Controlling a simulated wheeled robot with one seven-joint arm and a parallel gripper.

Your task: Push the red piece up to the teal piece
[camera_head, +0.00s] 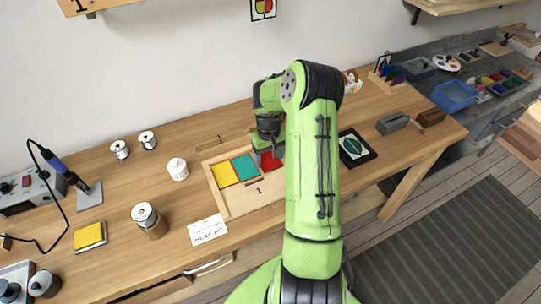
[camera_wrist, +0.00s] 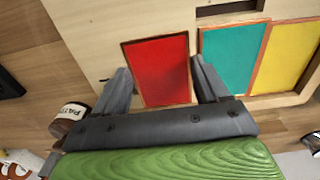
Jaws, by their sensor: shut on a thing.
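The red piece (camera_wrist: 158,72) is a flat rectangle with a thin copper-coloured edge, lying on the pale wooden board. My gripper (camera_wrist: 159,64) is shut on it, one finger at each side in the wrist view. The teal piece (camera_wrist: 230,56) lies just right of it there, with a narrow gap between them near the right finger. The yellow piece (camera_wrist: 287,54) lies against the teal piece's far side. In the head view the red piece (camera_head: 269,160) is partly hidden by my arm, right of the teal piece (camera_head: 245,168) and yellow piece (camera_head: 224,174).
The board (camera_head: 262,197) has a raised rim, and a small dark bar (camera_head: 254,181) lies near the teal piece. A black-framed leaf picture (camera_head: 354,148) lies right of my arm.

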